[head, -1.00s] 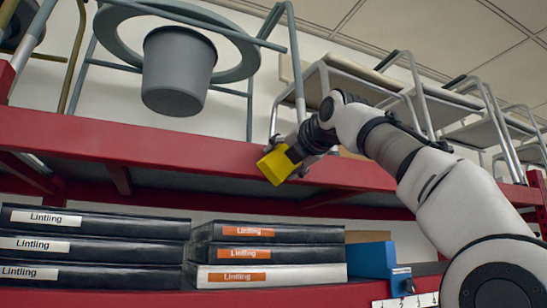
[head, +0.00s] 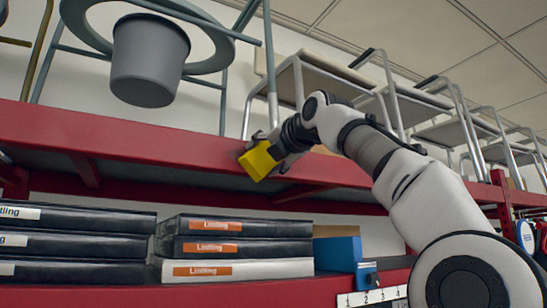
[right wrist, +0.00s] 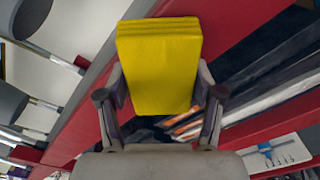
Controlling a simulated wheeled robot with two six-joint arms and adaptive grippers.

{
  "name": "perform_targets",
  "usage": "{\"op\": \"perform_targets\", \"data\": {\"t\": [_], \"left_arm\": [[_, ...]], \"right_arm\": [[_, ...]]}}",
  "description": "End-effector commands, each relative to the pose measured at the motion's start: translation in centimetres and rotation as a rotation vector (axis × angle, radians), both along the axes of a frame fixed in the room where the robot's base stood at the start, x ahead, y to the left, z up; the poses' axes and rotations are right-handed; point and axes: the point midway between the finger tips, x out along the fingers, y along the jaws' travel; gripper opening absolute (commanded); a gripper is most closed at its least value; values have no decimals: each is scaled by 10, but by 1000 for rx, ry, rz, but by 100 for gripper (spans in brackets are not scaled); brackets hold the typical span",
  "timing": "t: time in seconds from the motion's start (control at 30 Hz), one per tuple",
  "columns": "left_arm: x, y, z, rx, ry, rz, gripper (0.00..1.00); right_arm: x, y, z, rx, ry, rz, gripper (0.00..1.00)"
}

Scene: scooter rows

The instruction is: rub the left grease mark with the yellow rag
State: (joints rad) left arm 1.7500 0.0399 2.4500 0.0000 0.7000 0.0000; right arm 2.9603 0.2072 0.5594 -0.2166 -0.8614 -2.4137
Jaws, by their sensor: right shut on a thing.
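The yellow rag (head: 259,161), a folded block-like pad, is held in my right gripper (head: 277,151) in front of the upper red shelf beam (head: 180,140). In the right wrist view the rag (right wrist: 160,65) fills the space between the two fingers, which are shut on it. A faint dark smudge shows on the beam beside the rag's upper left edge; the rag partly covers that area. I cannot tell for sure which grease mark it is, or whether the rag touches the beam. My left gripper is not in view.
Black Lintling boxes (head: 77,245) and more boxes with orange labels (head: 235,248) fill the lower shelf. A blue box (head: 338,253) stands right of them. A grey bucket (head: 148,62) and several metal-framed stools (head: 330,80) are above the beam.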

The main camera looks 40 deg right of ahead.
Motion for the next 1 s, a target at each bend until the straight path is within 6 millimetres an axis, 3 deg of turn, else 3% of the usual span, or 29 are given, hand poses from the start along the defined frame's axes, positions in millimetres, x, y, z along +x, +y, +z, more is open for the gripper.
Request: {"op": "perform_targets", "data": {"t": [0.53,0.77,1.0], "left_arm": [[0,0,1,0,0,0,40],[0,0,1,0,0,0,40],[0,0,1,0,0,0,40]], "right_arm": [[12,43,0,-3,3,2,11],[15,53,-1,-1,2,2,11],[19,77,-1,-3,4,2,11]]}}
